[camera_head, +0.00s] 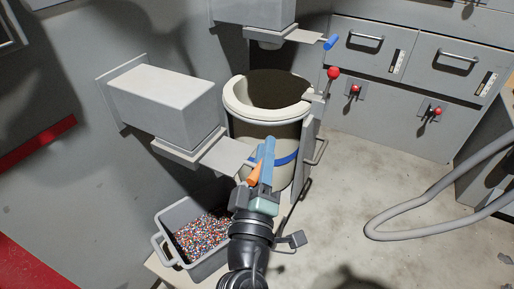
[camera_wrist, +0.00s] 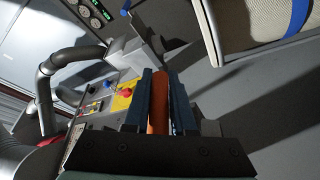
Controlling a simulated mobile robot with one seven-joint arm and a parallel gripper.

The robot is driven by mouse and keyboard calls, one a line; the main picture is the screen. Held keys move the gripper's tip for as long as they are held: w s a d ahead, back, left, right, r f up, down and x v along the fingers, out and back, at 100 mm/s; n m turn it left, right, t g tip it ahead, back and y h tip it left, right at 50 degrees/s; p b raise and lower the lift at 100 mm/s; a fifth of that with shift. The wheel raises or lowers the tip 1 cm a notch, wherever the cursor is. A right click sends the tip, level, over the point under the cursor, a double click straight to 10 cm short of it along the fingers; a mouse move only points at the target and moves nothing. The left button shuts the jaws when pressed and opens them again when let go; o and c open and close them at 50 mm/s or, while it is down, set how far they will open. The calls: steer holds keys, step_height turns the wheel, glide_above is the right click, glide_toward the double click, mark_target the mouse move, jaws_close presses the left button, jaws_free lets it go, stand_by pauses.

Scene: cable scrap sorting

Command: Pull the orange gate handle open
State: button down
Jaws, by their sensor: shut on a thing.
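The orange gate handle (camera_head: 255,174) is at the right end of a flat grey gate plate (camera_head: 226,156) that sticks out from under a grey box-shaped chute (camera_head: 165,105). My gripper (camera_head: 265,160) is at the handle, its blue-grey fingers beside and over it. In the wrist view the orange handle (camera_wrist: 160,103) stands between the two fingers of my gripper (camera_wrist: 163,88), which is shut on it. Part of the handle is hidden behind the fingers in both views.
A cream barrel (camera_head: 265,112) with a blue band stands just behind my gripper. A grey bin (camera_head: 163,248) of coloured granules is below left. A second gate has a blue handle (camera_head: 331,42). A grey hose (camera_head: 400,234) curves on the right; the floor between is clear.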

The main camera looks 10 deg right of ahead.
steer(key=shift+d+r, duration=0.2)
steer(key=shift+r, duration=0.05)
steer(key=c, duration=0.8)
jaws_free()
steer(key=shift+s, duration=0.1)
steer(key=shift+o, duration=0.2)
steer(key=shift+a+f, duration=0.1)
steer(key=shift+f, duration=0.05)
steer(key=shift+s, duration=0.2)
steer(key=b+v, duration=0.2)
steer(key=v, duration=1)
steer(key=shift+s+b, duration=0.25)
steer(key=shift+b, duration=0.1)
steer(key=shift+a, duration=0.1)
